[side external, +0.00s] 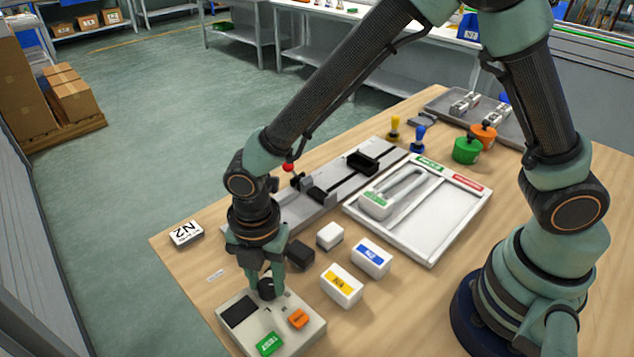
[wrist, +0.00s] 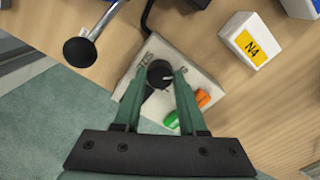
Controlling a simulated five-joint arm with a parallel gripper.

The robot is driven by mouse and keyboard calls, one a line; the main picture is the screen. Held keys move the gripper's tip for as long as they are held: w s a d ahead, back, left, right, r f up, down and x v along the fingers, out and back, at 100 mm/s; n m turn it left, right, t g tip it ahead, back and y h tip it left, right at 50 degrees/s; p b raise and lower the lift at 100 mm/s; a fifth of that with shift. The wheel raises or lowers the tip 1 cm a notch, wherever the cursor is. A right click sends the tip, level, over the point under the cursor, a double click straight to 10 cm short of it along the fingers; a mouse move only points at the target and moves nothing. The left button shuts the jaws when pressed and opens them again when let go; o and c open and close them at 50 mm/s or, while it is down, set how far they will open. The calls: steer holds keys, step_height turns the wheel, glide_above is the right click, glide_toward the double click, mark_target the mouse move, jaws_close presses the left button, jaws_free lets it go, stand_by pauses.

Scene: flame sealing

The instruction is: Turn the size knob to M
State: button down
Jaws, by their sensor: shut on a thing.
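The size knob (side external: 266,288) is a small black round knob on a light control box (side external: 314,330) at the table's near corner. My gripper (side external: 264,277) reaches down onto it from above and is shut on it. In the wrist view, the knob (wrist: 159,72) sits between the two green fingertips of my gripper (wrist: 157,76). A white pointer mark on its top points to the right in that view. Letters on the box beside the knob are partly hidden and too small to read surely, so I cannot tell which size it points at.
The box also carries a black panel (side external: 239,311), a green button (side external: 269,344) and an orange button (side external: 298,319). A yellow-labelled white block (side external: 342,285), a blue-labelled one (side external: 371,258) and a black block (side external: 300,254) stand close by. A grey rail fixture (side external: 290,214) lies behind.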

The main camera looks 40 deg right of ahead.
mark_target(267, 284)
steer(key=m, duration=0.4)
steer(key=shift+m, duration=0.3)
steer(key=shift+r+m, duration=0.1)
steer(key=shift+m, duration=2.2)
steer(key=shift+c, duration=2.3)
jaws_free()
step_height(267, 284, up, 12)
